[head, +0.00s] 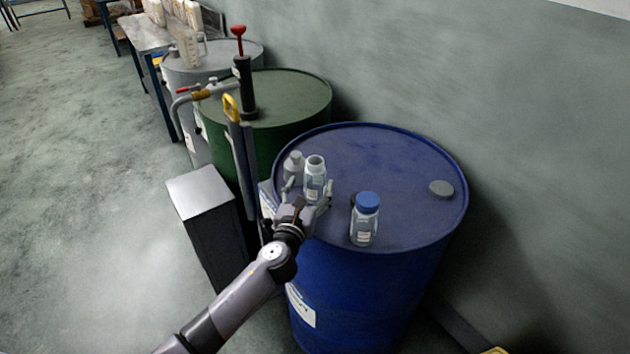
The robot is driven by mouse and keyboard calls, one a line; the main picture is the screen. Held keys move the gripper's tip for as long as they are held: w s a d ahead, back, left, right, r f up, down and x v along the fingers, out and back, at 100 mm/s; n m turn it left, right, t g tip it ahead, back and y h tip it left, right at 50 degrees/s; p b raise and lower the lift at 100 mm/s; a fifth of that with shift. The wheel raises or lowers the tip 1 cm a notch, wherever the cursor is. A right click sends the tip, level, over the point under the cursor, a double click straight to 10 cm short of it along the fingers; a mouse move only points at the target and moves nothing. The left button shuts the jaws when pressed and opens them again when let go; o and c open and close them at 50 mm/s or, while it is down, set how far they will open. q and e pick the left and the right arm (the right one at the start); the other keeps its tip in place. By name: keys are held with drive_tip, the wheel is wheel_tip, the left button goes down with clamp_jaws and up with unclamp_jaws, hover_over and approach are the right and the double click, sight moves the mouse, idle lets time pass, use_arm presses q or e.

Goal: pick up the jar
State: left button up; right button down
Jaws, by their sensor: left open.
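An open clear jar (315,171) with a white label stands upright on the blue drum (400,165), near its left edge. My left gripper (308,190) is at this jar, open, with one finger to its left and one to its right. I cannot tell whether the fingers touch the glass. A second jar (364,220) with a blue lid stands to the right, nearer the drum's front rim. My right gripper is out of view.
A small grey-capped bottle (293,163) stands close behind the open jar, partly hidden. A grey bung (440,188) sits at the drum's right. A green drum (285,100) with a hand pump (243,85) stands behind. A dark box (205,215) stands left.

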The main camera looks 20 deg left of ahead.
sight(312, 183)
use_arm(q)
drive_tip(key=w, duration=0.4)
drive_tip(key=shift+w+r, duration=0.15)
drive_tip(key=shift+w, duration=0.05)
drive_tip(key=c, duration=1.2)
drive_tip(key=shift+o, duration=0.2)
drive_tip(key=shift+r, duration=0.15)
